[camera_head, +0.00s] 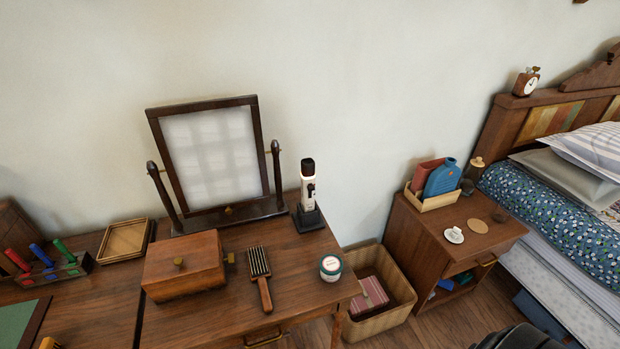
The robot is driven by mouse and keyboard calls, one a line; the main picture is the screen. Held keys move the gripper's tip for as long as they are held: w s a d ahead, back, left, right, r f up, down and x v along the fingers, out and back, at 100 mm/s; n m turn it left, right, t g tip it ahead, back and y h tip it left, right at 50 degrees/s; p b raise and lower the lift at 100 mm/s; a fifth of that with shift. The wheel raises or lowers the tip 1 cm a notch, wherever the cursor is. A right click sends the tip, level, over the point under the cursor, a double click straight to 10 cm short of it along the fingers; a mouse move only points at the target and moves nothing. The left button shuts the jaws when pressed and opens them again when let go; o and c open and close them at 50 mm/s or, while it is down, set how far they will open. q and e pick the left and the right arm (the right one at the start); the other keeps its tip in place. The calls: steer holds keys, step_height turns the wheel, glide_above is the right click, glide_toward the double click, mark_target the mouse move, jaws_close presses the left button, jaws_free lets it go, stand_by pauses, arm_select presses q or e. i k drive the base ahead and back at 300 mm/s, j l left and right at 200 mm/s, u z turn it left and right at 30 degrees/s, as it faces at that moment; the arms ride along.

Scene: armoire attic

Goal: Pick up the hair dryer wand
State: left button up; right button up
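The hair dryer wand (308,187) is white with a black top end and a dark mark on its side. It stands upright in a black stand (308,218) at the back right of the wooden dressing table (310,250). It is just right of the tilted mirror. Neither of my grippers shows. A dark rounded shape at the bottom right edge seems to be part of my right arm, with no fingers visible.
The framed mirror (211,158), a wooden box (184,265), a hairbrush (260,275) and a green-banded jar (331,267) share the tabletop. A basket (400,290) stands on the floor right of it. Further right is a nightstand (450,240).

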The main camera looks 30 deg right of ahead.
mark_target(307, 164)
steer(key=k+z, duration=0.1)
steer(key=z, duration=0.7)
steer(key=k+l, duration=0.1)
